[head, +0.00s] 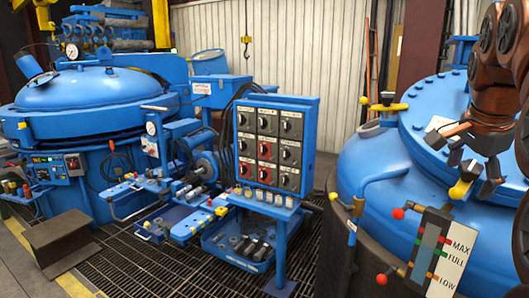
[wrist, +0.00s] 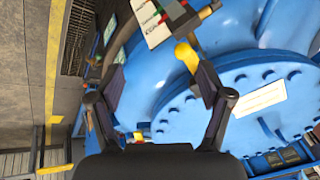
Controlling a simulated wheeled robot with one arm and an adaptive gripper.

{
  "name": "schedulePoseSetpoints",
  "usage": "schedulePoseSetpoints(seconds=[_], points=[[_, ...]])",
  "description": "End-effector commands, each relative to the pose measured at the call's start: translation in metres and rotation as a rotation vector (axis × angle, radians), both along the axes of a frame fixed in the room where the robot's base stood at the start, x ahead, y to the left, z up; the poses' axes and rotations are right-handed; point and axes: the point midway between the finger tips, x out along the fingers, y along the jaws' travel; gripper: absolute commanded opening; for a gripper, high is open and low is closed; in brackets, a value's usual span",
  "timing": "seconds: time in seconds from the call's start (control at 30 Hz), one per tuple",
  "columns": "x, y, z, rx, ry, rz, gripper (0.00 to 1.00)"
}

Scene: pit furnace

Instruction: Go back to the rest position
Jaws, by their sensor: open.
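My gripper (head: 474,165) is at the right of the head view, in front of the large blue vessel (head: 385,195) with the bolted lid. In the wrist view my gripper (wrist: 160,85) has its two dark fingers spread wide, with nothing held between them. A yellow handle (wrist: 187,55) shows beside the right finger in the wrist view. In the head view a yellow handle (head: 466,181) is just below and left of the fingers. I cannot tell whether they touch it.
A level gauge (head: 435,250) with red-knobbed valves stands in front of the vessel. A blue switch panel (head: 270,145) stands mid-view above a blue tray (head: 240,245) of parts. A domed blue furnace (head: 95,90) is at the left. Open grating floor (head: 150,275) lies in front.

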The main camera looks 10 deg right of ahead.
Motion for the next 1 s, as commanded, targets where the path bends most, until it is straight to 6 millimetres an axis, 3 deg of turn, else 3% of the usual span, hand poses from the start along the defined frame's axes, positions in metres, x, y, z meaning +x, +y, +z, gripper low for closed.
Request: schedulePoseSetpoints(seconds=[0.27,0.47,0.77,1.0], points=[[-0.005,0.073,-0.057,0.008,0.154,0.350,0.79],[-0.025,0.125,-0.103,0.017,0.259,0.615,0.79],[-0.076,0.193,-0.172,0.041,0.400,1.002,0.79],[-0.135,0.234,-0.225,0.069,0.497,1.302,0.79]])
